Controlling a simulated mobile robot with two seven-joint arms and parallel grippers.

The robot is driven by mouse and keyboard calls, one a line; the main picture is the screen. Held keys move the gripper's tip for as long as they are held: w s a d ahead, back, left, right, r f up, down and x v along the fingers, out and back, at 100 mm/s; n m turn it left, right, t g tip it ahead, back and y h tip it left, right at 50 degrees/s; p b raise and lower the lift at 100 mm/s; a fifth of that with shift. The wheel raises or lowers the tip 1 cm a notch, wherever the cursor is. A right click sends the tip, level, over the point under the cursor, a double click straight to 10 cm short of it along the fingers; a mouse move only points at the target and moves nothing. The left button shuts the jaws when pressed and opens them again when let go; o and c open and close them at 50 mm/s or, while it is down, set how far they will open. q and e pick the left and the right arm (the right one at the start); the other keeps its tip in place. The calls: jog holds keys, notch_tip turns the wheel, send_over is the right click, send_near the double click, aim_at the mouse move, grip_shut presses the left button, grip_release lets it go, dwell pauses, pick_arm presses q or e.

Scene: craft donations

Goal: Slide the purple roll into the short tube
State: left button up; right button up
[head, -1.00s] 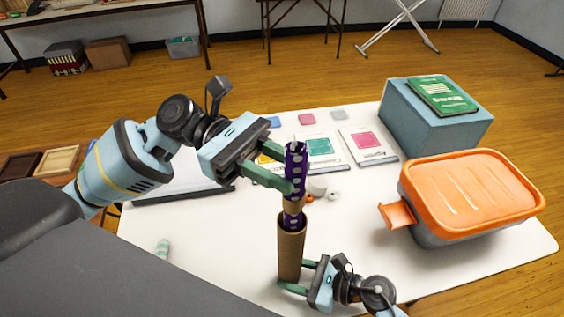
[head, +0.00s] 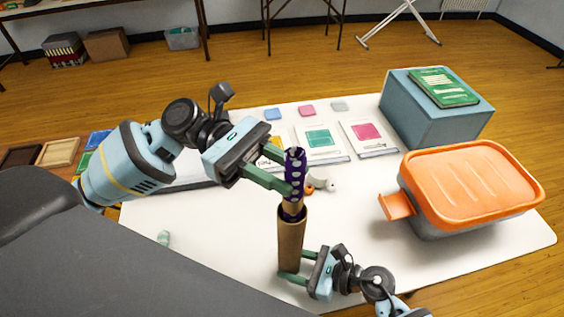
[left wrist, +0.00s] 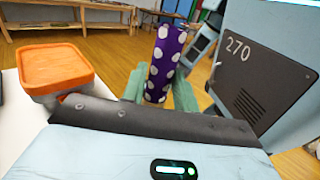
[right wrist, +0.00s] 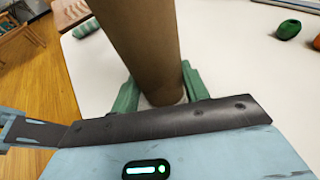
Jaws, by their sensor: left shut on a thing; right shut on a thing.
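An orange-lidded container (head: 472,185) stands at the right, with a blue box (head: 430,118) bearing a green book (head: 444,87) behind it. Cards and small coloured pads lie at the back of the white table (head: 210,245). A striped pale-green item (head: 164,238) lies left of the tube.

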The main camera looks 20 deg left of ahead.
pick_arm(q)
jog(key=shift+f, duration=1.8)
jog(key=o, duration=1)
jog(key=shift+o, duration=0.2)
jog(key=w+a, duration=0.2)
jog(key=a, duration=0.9)
jog(key=shift+a, duration=0.4)
jog(key=shift+w, duration=0.1)
